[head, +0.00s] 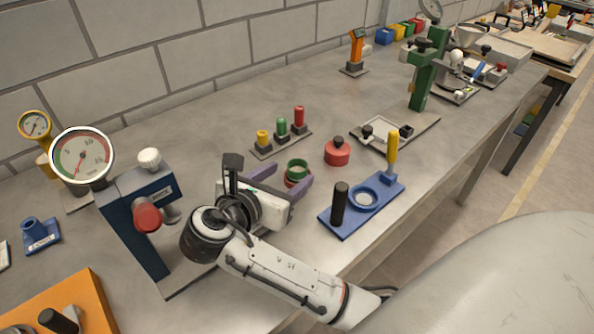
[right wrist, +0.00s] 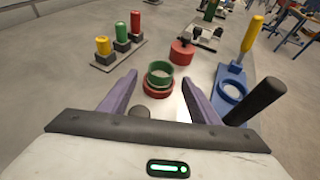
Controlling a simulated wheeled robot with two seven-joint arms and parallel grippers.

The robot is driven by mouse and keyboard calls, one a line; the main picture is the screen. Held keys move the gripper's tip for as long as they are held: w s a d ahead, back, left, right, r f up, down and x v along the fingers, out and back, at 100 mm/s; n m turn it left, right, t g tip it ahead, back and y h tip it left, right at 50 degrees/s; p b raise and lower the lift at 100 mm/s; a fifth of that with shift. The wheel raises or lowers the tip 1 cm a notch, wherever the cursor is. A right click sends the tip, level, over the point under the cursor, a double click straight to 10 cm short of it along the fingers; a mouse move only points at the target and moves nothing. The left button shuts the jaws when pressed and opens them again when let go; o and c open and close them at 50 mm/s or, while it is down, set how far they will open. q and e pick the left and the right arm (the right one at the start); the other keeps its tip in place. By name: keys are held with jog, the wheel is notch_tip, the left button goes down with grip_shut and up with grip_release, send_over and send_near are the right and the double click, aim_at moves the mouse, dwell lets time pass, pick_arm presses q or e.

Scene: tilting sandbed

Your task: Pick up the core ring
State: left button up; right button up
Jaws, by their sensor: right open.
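A green ring (head: 297,167), which looks like the core ring, sits on a round red base on the grey bench. It also shows in the right wrist view (right wrist: 159,76), with the red base (right wrist: 157,90) under it. My right gripper (head: 287,181) is open and empty. Its two purple fingers point at the ring, one to each side in the right wrist view (right wrist: 160,82). The ring appears at or just beyond the fingertips, and I see no contact. The fingers partly hide the base in the head view. My left gripper is not in view.
A blue fixture (head: 338,217) with a black post and a yellow handle stands close on the right. A red pot (head: 337,152) and a stand of coloured pegs (head: 281,143) are behind. A blue press with a gauge (head: 82,156) is on the left.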

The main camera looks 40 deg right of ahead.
aim_at(297, 169)
jog(key=x, duration=0.3)
jog(key=shift+d, duration=0.2)
jog(key=c, duration=1.2)
